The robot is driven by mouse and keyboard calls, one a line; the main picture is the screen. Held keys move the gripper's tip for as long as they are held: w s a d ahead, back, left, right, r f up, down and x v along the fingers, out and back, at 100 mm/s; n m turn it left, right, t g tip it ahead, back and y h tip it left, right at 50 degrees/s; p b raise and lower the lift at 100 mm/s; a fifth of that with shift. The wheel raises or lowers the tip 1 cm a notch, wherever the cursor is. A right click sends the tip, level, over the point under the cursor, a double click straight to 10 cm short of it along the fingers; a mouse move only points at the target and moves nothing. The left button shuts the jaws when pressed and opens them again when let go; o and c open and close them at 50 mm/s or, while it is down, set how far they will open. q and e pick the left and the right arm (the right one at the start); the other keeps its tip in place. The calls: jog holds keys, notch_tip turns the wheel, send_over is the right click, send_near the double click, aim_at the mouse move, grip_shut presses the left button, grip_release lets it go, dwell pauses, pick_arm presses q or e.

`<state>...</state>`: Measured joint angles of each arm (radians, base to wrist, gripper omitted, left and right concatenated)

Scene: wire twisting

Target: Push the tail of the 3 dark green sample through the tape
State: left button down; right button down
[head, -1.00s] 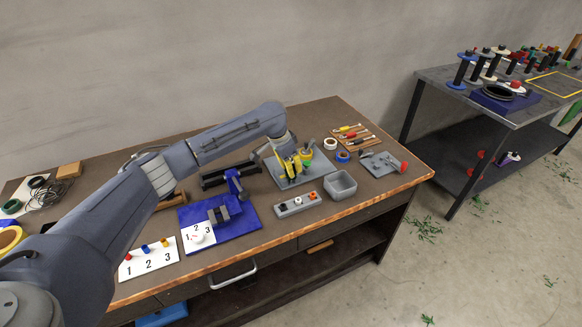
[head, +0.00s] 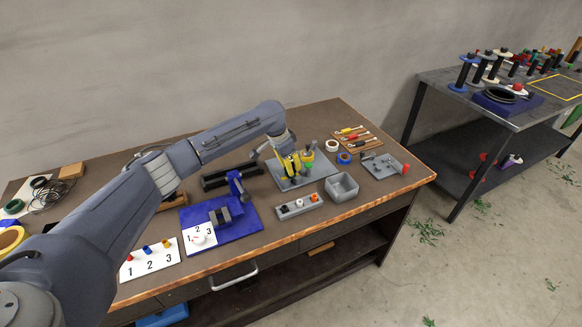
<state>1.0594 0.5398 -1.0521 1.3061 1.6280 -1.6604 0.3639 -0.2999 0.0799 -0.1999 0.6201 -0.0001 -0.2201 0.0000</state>
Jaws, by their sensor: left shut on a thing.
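My left gripper (head: 283,156) is at the grey tool plate (head: 322,171) at the back right of the bench. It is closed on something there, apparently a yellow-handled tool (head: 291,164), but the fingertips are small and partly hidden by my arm. A green piece (head: 308,167) is beside the yellow tool. A white tape roll (head: 332,146) and a blue tape roll (head: 344,158) lie to the right. A dark green coil (head: 13,206) lies at the far left. I cannot make out the sample's tail. My right gripper is out of view.
A blue fixture (head: 247,219) with a small card numbered 1 2 3 stands mid-bench. A larger numbered card (head: 150,263) with coloured pegs is at the front left. A grey bin (head: 341,187) and a button strip (head: 298,206) are near the front edge. A spool table stands at right.

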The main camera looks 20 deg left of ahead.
pick_arm(q)
jog(key=shift+w+a, duration=0.5)
jog(key=shift+w, duration=0.1)
jog(key=shift+s+d, duration=0.15)
jog(key=shift+s, duration=0.1)
dwell(0.5)
jog(key=shift+s+d, duration=0.7)
jog(key=shift+r, duration=2.95)
